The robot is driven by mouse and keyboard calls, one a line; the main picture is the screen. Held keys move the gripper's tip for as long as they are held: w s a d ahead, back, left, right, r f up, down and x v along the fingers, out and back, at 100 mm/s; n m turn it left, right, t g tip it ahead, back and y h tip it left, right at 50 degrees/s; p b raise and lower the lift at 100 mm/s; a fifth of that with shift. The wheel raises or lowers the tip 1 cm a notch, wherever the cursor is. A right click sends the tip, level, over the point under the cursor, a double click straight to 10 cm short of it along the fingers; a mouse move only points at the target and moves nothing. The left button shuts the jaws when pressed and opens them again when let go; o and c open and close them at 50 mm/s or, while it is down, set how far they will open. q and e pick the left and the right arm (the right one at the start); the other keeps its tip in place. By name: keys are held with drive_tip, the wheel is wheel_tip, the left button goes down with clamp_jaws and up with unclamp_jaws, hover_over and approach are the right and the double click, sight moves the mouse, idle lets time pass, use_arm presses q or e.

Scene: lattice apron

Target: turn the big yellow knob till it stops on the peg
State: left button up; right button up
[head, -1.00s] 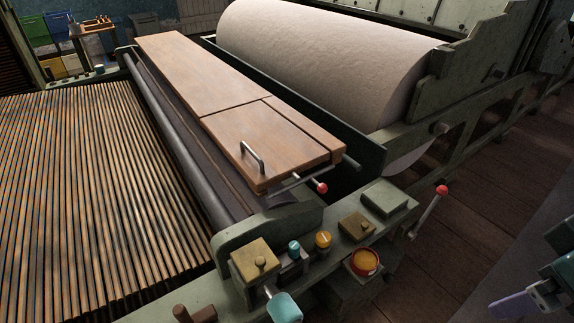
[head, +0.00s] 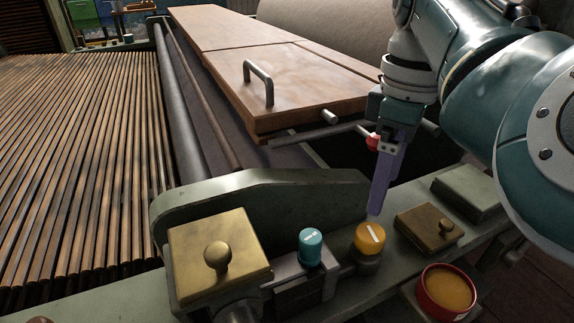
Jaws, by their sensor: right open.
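The big yellow knob (head: 369,238) sits on the green machine ledge, on a dark round base, with a pale line across its top. I cannot make out a stop peg beside it. My right gripper (head: 378,205) points down just above the knob's far right side, its purple finger seen nearly edge-on. It is open, and nothing shows in it. In the picture its tip ends close to the knob; I cannot tell whether they touch. My left gripper is out of view.
A smaller teal knob (head: 311,247) stands left of the yellow one. A brass box (head: 220,268) with a round knob is farther left. A brown lidded box (head: 428,229) and a red tin (head: 446,292) stand to the right. A red-tipped lever (head: 371,141) is behind my gripper.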

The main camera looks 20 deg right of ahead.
sight(371, 233)
wheel_tip(371, 233, down, 10)
drive_tip(key=b, duration=0.3)
drive_tip(key=shift+s+a+b, duration=0.1)
drive_tip(key=shift+b, duration=0.2)
drive_tip(key=shift+r, duration=0.1)
drive_tip(key=shift+c, duration=0.3)
drive_tip(key=c, duration=1.3)
